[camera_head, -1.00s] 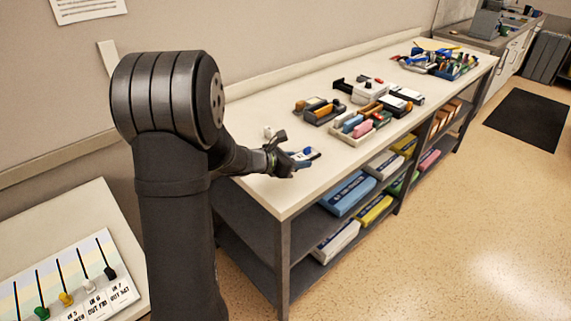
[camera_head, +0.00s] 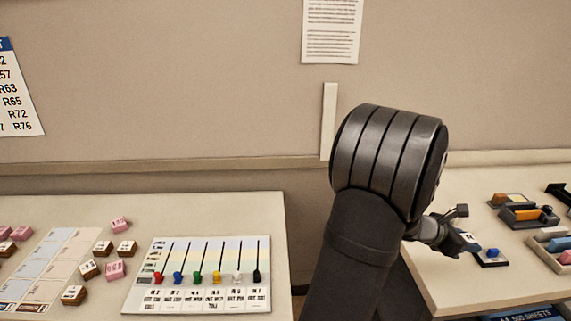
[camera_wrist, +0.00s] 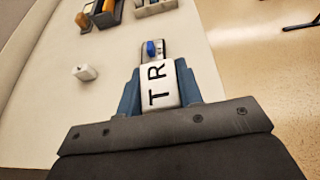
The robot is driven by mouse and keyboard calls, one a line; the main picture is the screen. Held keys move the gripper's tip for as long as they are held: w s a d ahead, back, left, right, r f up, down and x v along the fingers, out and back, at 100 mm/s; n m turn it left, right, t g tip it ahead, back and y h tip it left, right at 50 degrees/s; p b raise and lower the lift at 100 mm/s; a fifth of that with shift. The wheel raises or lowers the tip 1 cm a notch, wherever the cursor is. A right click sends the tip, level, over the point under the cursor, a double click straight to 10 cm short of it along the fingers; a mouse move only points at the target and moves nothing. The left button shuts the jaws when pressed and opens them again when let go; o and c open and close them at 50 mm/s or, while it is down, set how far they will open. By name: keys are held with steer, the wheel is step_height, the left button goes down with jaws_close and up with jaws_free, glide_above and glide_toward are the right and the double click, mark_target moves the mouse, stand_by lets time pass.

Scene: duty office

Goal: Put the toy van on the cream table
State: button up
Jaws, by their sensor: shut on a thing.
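My gripper (camera_head: 478,246) is over the near end of the cream-topped table (camera_head: 450,285) at the right. In the wrist view its blue fingers (camera_wrist: 158,85) are shut on a white piece lettered TR (camera_wrist: 160,86). I cannot tell from its shape whether this is the toy van. Just beyond it is a grey plate with a blue knob (camera_wrist: 151,48), also visible at the fingertips in the head view (camera_head: 491,256). I cannot tell whether the plate is joined to the white piece. No other thing in view is clearly a toy van.
A second cream table (camera_head: 210,212) at the left carries a board with coloured pegs (camera_head: 195,275) and several small blocks. A small white block (camera_wrist: 84,72) lies near my gripper. Trays (camera_head: 527,216) stand farther along the right table. A floor gap separates the tables.

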steer(key=w+a+f+n+t+y, duration=0.2)
steer(key=w+a+n+t, duration=0.45)
steer(key=w+a, duration=1.7)
steer(key=w+a+f+n+t+y, duration=0.15)
steer(key=w+a, duration=0.35)
steer(key=a, duration=0.6)
steer(key=w+a+n+t+y, duration=0.2)
steer(key=w+a+n+y, duration=0.15)
steer(key=a, duration=0.75)
steer(key=w+a+f+n+t+y, duration=0.15)
steer(key=w+a, duration=0.35)
steer(key=a, duration=0.5)
steer(key=n+y, duration=0.9)
steer(key=y, duration=0.1)
glide_above(63, 267)
steer(key=shift+t, duration=0.25)
steer(key=f, duration=1)
steer(key=shift+w+d+f, duration=0.1)
steer(key=shift+d+f, duration=0.2)
steer(key=shift+d, duration=0.1)
steer(key=shift+a+f, duration=0.3)
steer(key=shift+a, duration=0.1)
steer(key=shift+f, duration=1.95)
steer(key=shift+f, duration=0.1)
